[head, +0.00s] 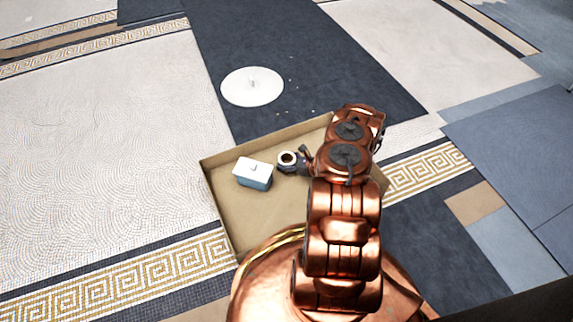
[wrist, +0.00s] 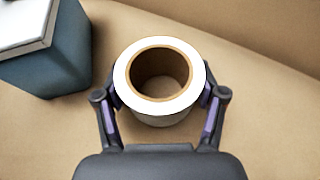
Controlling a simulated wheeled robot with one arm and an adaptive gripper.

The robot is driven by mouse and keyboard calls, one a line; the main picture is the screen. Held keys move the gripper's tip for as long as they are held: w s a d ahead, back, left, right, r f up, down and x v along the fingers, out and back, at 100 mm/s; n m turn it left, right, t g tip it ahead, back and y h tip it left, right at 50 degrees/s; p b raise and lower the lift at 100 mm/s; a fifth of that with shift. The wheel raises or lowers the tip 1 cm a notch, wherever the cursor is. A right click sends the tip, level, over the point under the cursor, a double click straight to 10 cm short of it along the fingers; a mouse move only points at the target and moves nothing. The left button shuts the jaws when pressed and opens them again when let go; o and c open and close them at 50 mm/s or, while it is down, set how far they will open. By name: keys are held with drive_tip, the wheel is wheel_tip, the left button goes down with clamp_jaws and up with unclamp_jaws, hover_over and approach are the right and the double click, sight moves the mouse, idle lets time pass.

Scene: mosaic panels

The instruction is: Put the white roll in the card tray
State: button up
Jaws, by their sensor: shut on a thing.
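The white roll (wrist: 160,116) has a brown card core and stands upright between the fingers of my gripper (wrist: 160,100) in the wrist view. My gripper is shut on the roll, one finger on each side. In the head view the roll (head: 287,156) shows just left of my arm, inside the outline of the card tray (head: 232,205). The tray is tan, shallow and open-topped, and its floor (wrist: 60,140) fills most of the wrist view. I cannot tell whether the roll touches the tray floor. My arm hides the tray's right part.
A blue-grey box with a white top (head: 253,173) sits in the tray left of the roll; the box (wrist: 50,60) is at upper left in the wrist view. A white round disc (head: 252,87) lies on the dark panel beyond the tray. Small pale bits lie near it.

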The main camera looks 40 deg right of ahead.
drive_tip(key=shift+f, duration=0.35)
drive_tip(key=shift+f, duration=0.1)
drive_tip(key=o, duration=1.1)
drive_tip(key=shift+o, duration=0.2)
